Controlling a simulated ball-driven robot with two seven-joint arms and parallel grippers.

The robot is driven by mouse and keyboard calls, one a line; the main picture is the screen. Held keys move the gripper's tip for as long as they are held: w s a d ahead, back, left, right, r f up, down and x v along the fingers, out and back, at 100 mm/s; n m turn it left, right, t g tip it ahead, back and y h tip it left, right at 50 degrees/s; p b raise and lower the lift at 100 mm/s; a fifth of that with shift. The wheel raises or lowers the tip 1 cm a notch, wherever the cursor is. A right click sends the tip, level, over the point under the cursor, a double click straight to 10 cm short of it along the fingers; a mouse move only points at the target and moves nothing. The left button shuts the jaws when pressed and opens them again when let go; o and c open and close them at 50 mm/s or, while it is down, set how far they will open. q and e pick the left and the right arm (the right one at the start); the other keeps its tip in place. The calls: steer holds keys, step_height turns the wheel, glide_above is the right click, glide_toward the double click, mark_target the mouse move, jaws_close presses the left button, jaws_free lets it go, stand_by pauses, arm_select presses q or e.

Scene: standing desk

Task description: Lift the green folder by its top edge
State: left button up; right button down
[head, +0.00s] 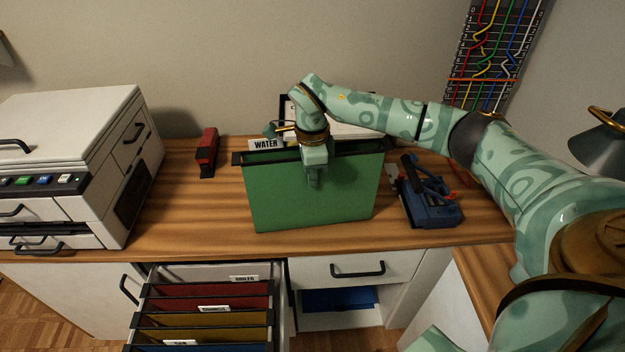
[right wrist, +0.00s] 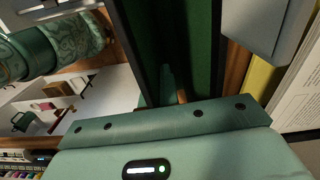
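The green folder (head: 312,197) is upright over the desk, its broad face toward me, with dark rails along its open top and a WATER tab (head: 265,144) at the left. My right gripper (head: 314,180) points down at the middle of the top edge, with a finger in front of the near panel. In the right wrist view, the folder (right wrist: 203,45) rises from the gripper, and a pale finger (right wrist: 168,85) shows between its dark rails. The other finger is hidden there, so I cannot tell how tightly they close. My left gripper is out of view.
A red stapler (head: 207,152) lies left of the folder, and a blue hole punch (head: 427,200) stands close to its right. A white printer (head: 75,165) fills the left side. Below, an open drawer (head: 285,300) holds several hanging folders.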

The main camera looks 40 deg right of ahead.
steer(key=s+a+r+p, duration=0.5)
steer(key=s+a+r, duration=0.4)
steer(key=r, duration=0.3)
steer(key=shift+s+a+r, duration=0.25)
steer(key=shift+s, duration=0.45)
